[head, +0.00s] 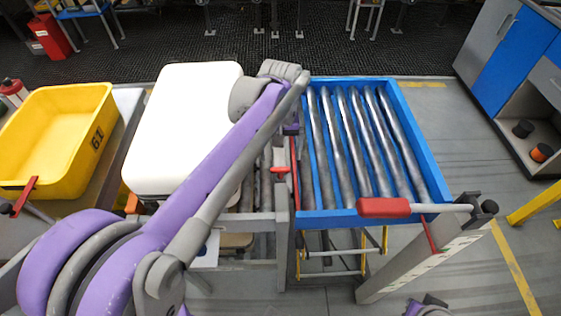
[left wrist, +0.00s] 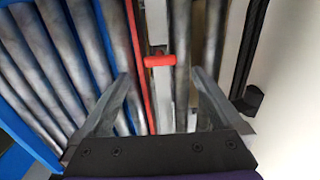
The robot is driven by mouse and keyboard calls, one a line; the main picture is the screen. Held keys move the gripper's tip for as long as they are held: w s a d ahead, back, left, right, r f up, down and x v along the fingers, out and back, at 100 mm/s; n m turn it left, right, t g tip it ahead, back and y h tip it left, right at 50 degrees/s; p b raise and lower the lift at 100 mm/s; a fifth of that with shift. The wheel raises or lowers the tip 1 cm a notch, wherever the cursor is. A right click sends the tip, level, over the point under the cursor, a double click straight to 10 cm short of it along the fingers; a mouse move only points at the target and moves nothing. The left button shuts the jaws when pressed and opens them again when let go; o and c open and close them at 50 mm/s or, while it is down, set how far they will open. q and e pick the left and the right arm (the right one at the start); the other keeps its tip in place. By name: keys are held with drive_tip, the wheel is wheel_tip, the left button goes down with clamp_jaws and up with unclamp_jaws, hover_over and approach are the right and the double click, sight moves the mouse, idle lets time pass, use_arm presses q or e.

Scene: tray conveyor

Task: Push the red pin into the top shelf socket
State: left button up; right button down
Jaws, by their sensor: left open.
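A small red T-shaped piece (head: 280,170), which may be the red pin, sits on the grey frame between the roller beds. It also shows as a red bar in the left wrist view (left wrist: 158,61). My left gripper (head: 292,130) points down over this frame, partly hidden by my arm in the head view. In the left wrist view the left gripper (left wrist: 160,88) is open, its fingers apart on either side of the grey rail, with nothing between them. The red bar appears just beyond the fingertips. I cannot make out a top shelf socket.
A blue-framed roller tray (head: 404,130) lies right of my left gripper. A red-handled lever (head: 385,207) crosses its front corner. A white box (head: 190,110) and yellow bin (head: 60,130) stand left. A blue-grey cabinet (head: 510,65) stands at right.

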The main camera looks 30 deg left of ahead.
use_arm(q)
drive_tip(key=shift+r, duration=1.75)
drive_tip(key=s+d+f+m+t+p, duration=0.1)
drive_tip(key=s+d+f+m, duration=0.1)
drive_tip(key=s, duration=0.3)
drive_tip(key=s+d+f+m+t+p, duration=0.1)
drive_tip(key=s+d+f+m+t, duration=0.1)
drive_tip(key=s, duration=0.3)
drive_tip(key=s+d+f+m+t+p, duration=0.1)
drive_tip(key=s+d+f+m+t, duration=0.1)
drive_tip(key=s+f, duration=0.2)
drive_tip(key=shift+s+d+f, duration=0.15)
drive_tip(key=shift+s+d, duration=0.25)
drive_tip(key=shift+s, duration=0.35)
drive_tip(key=shift+c, duration=0.2)
